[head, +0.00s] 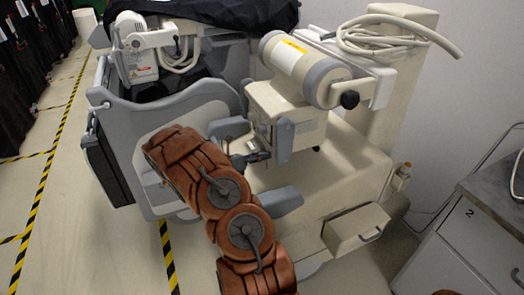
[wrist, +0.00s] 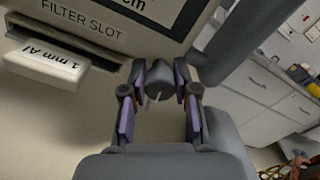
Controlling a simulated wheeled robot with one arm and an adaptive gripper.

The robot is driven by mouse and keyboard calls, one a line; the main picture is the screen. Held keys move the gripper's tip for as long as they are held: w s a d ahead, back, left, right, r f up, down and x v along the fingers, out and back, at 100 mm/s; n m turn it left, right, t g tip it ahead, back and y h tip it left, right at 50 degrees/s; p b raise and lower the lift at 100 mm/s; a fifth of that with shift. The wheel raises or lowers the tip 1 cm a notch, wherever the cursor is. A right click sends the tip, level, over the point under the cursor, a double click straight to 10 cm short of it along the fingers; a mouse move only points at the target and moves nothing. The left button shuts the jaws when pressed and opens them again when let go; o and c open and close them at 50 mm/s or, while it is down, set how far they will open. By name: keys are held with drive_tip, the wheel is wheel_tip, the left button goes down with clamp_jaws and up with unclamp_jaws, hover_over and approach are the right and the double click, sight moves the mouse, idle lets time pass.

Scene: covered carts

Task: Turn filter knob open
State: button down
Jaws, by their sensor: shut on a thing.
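The filter knob (wrist: 159,82) is a dark round knob with a light line on its face, seen below the "FILTER SLOT" panel in the wrist view. My gripper (wrist: 160,92) is shut on it, with one purple-padded finger on each side. In the head view my gripper (head: 252,157) is at the left face of the beige machine head (head: 290,122), and the knob cannot be made out there. A pale filter plate marked "1 mm Al" (wrist: 45,68) sticks out of the filter slot, left of the knob.
A grey bar (wrist: 250,40) runs close to the right of the knob. A grey-topped cabinet (head: 465,235) stands at the right. Striped tape marks the floor at the left.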

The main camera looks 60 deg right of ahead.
drive_tip(key=shift+n+p, duration=0.35)
drive_tip(key=shift+n, duration=0.15)
drive_tip(key=c, duration=0.9)
unclamp_jaws()
drive_tip(key=shift+o, duration=0.2)
drive_tip(key=v, duration=1.2)
